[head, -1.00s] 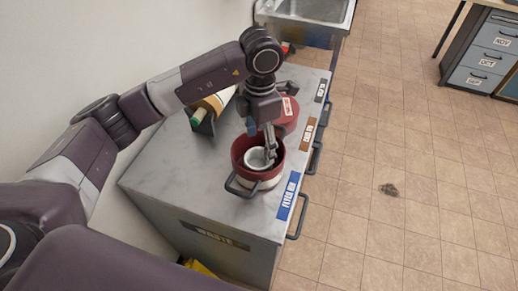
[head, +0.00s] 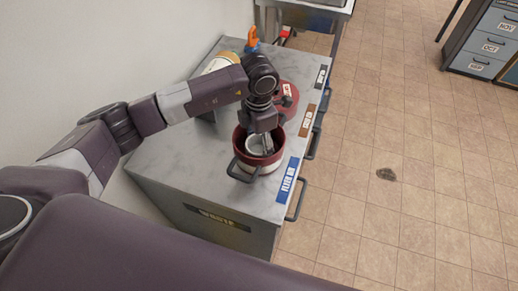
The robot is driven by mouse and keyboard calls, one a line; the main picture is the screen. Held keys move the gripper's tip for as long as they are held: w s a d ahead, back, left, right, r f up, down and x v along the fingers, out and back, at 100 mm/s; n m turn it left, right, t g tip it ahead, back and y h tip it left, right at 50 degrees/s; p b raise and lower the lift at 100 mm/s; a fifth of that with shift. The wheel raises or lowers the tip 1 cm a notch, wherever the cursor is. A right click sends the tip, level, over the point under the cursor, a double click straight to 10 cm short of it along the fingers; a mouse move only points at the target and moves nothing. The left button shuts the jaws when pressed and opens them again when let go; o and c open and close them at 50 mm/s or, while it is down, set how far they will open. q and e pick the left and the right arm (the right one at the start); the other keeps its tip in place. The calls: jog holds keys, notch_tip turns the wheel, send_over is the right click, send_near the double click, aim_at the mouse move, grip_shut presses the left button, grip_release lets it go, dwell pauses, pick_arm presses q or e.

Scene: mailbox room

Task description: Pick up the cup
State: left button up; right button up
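A small white cup (head: 254,146) sits inside a dark red pot (head: 239,143) with grey handles, on the grey marbled counter top (head: 190,155). My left gripper (head: 267,149) points down into the pot, its fingers at the right side of the cup. The fingers are small and partly hidden by the gripper's body. I cannot tell whether they are open or closed on the cup's rim. My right gripper is not in view.
A red lidded pot (head: 289,94) stands behind the gripper. A roll-like object (head: 220,63) and an orange and blue item (head: 252,38) are farther back. Labelled drawers with handles (head: 297,200) face right. A dark spot (head: 386,174) lies on the otherwise open tiled floor.

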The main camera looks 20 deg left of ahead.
pick_arm(q)
jog(key=c, duration=0.6)
jog(key=shift+r, duration=0.1)
